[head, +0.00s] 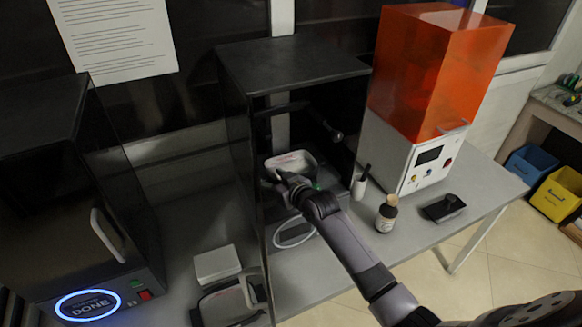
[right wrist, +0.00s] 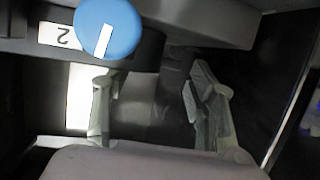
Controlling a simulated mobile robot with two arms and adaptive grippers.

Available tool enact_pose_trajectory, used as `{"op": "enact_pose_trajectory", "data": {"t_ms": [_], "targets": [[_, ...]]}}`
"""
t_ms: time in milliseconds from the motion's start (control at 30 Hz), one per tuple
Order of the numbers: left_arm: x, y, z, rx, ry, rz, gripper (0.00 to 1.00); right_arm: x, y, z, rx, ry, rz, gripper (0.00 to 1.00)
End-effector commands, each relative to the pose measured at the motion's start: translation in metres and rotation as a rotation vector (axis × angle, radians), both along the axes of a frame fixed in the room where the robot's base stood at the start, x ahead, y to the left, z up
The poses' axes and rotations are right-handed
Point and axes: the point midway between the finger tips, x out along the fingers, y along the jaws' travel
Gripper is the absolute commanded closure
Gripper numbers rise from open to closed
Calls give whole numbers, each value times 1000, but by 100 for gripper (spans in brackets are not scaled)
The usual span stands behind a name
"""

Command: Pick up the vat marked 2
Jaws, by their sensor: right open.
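My right gripper (head: 287,178) reaches into a dark, open-fronted cabinet in the head view. It is beside a pale, tray-like vat (head: 296,160), whose front is partly hidden by the gripper. In the right wrist view my right gripper (right wrist: 152,85) is open, its two pale fingers apart with nothing clearly held between them. A white label with a 2 (right wrist: 60,36), upside down, shows at the upper left, next to a blue round knob (right wrist: 108,28) with a white stripe. I cannot tell whether the label is on the pale vat. My left gripper is not in view.
The dark cabinet (head: 290,62) has walls and a top close around my right arm. An orange-topped machine (head: 440,70), a brown bottle (head: 387,214) and a small black object (head: 444,208) stand to the right. A white box (head: 216,264) and another tray (head: 228,307) are at left.

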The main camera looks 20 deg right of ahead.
Motion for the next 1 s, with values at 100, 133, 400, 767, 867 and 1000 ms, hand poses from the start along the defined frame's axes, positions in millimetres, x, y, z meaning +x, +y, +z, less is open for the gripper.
{"op": "enact_pose_trajectory", "data": {"t_ms": [100, 133, 400, 767, 867, 1000], "targets": [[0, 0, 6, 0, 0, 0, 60, 14, 3, -4, 1, 0, -1, 48], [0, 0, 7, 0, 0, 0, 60, 17, 4, -6, 0, 0, -1, 48], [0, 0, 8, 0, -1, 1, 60, 26, 6, -11, 0, -1, 0, 48], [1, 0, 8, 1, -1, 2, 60, 26, 6, -11, -1, 0, -1, 62], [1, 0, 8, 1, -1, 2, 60, 26, 6, -11, -1, 0, -1, 69], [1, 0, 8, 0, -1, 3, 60, 26, 6, -11, -1, 0, -1, 78]]}}
